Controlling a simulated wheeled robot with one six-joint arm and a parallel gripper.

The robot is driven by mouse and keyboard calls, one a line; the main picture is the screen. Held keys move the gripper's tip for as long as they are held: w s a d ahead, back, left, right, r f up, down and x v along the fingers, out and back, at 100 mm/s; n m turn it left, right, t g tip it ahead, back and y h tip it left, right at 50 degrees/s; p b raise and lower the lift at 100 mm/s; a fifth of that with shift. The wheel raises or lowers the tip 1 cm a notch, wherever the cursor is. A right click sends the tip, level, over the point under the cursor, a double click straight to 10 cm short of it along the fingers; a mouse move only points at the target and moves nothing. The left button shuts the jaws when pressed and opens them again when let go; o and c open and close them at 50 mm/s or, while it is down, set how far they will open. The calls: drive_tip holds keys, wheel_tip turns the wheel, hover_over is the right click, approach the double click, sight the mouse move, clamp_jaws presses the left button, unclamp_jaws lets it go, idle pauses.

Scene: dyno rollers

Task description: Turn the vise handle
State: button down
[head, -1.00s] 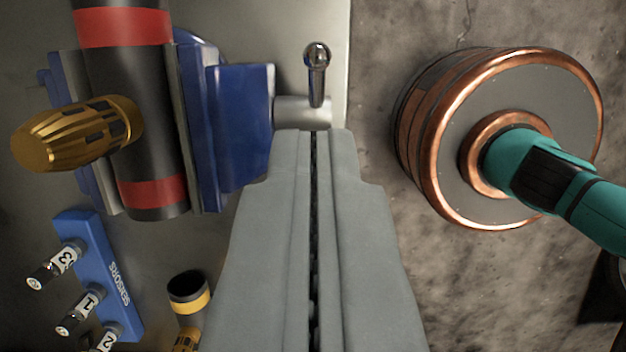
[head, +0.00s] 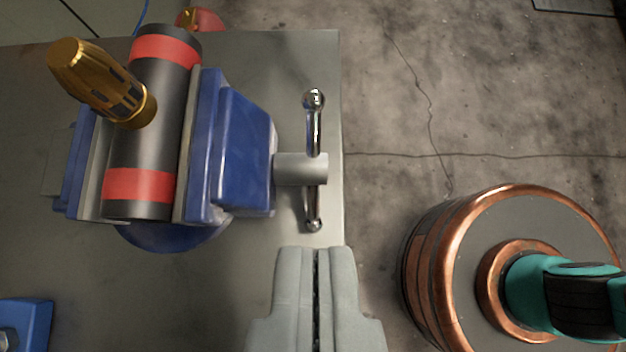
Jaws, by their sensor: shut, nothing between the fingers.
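The vise handle (head: 314,128) is a shiny metal bar with a ball at each end. It passes through a grey spindle (head: 296,169) on the right side of the blue vise (head: 243,150), and it runs nearly upright in the picture. The vise jaws hold a black cylinder (head: 145,125) with red bands and a gold fitting (head: 100,82). My gripper (head: 315,250) is shut and empty at the bottom middle. Its tips are just below the handle's lower ball, and a small gap shows between them in the picture.
The vise stands on a grey table (head: 240,285) whose right edge runs just right of the handle. A copper-rimmed roller (head: 515,215) with a teal part (head: 570,295) lies at lower right. A blue block (head: 25,320) is at lower left. Cracked floor (head: 480,110) is open at upper right.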

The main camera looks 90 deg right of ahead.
sight(315, 113)
drive_tip(key=x, duration=1.3)
drive_tip(key=shift+d+f, duration=0.3)
drive_tip(key=shift+d+y, duration=0.3)
drive_tip(key=shift+y, duration=0.3)
drive_tip(key=shift+w+d+f+y, duration=0.1)
drive_tip(key=shift+d+y, duration=0.25)
drive_tip(key=shift+y, duration=0.35)
drive_tip(key=shift+d+f+y, duration=0.1)
drive_tip(key=shift+d+y, duration=0.25)
drive_tip(key=shift+y, duration=0.35)
drive_tip(key=shift+d+f+y, duration=0.15)
drive_tip(key=shift+d+y, duration=0.05)
drive_tip(key=shift+y, duration=0.4)
drive_tip(key=shift+d, duration=0.1)
drive_tip(key=shift+d+f, duration=0.1)
drive_tip(key=shift+f, duration=0.05)
